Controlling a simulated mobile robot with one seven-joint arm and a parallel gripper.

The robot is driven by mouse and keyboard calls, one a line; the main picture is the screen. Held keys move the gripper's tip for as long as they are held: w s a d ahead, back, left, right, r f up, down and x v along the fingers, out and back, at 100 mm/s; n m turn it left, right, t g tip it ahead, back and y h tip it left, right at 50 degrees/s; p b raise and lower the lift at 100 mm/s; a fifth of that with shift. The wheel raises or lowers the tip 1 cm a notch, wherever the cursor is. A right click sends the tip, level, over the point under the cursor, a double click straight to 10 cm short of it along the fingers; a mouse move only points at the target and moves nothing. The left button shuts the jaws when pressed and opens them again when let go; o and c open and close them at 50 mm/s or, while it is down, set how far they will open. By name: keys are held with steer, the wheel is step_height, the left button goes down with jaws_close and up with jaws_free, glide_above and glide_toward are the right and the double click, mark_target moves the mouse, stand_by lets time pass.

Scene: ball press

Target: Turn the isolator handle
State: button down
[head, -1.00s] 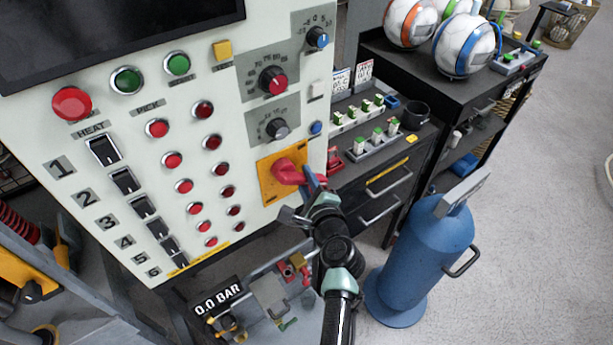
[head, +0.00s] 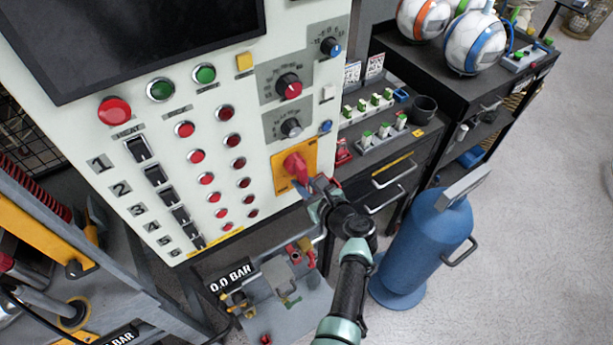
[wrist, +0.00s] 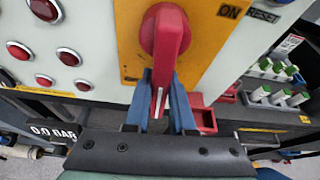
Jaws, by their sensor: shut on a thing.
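The isolator handle (head: 296,166) is a red lever on a yellow plate (head: 281,180) at the lower right of the white control panel. In the wrist view the handle (wrist: 167,45) hangs down the middle of the picture. The word ON shows on the plate's right side. My gripper (head: 313,186) is at the handle's free end. In the wrist view the two blue fingers of my gripper (wrist: 162,88) are shut on that end, one on each side. The fingers hide part of the handle's tip in the head view.
Red buttons, dials and black switches cover the panel (head: 225,172). A blue gas cylinder (head: 425,245) stands right of my arm. A dark bench (head: 440,165) with drawers and small switch blocks is close behind. A 0.0 BAR display (head: 231,278) is below the panel. Open floor lies at right.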

steer(key=shift+s+a+m, duration=0.1)
steer(key=shift+a+m, duration=0.05)
steer(key=shift+m, duration=0.15)
stand_by(0.4)
steer(key=c, duration=0.8)
jaws_free()
steer(key=shift+o, duration=0.2)
steer(key=p+v, duration=0.1)
steer(key=v, duration=1.2)
